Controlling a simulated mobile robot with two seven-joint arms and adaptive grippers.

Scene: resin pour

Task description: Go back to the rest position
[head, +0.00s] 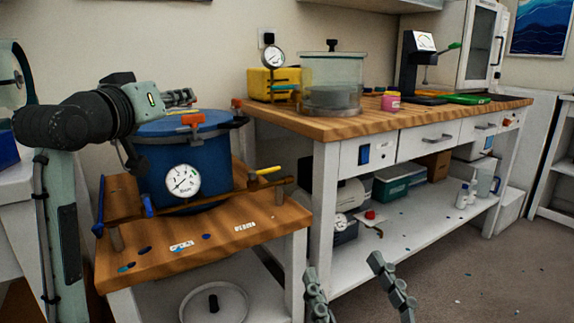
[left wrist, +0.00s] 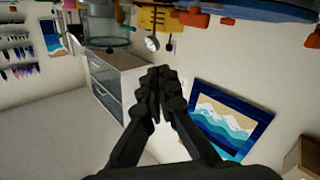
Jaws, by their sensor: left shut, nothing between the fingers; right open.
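My left gripper (head: 180,97) is at the upper left of the head view, shut and empty, just above the blue pressure pot (head: 185,165) with its dial gauge. In the left wrist view its fingers (left wrist: 158,75) are together with nothing between them. My right gripper (head: 345,275) is at the bottom of the head view, its two fingers spread apart and empty, in front of the lower shelf of the white bench. The pot stands on a low wooden-topped stand (head: 205,240).
The wooden workbench (head: 350,127) holds a clear chamber (head: 332,85), a yellow pump (head: 262,84), a pink jar (head: 391,101) and a black gauge stand (head: 415,65). A round lid (head: 235,305) lies on the stand's lower shelf. The floor (head: 480,270) at the right is mostly clear.

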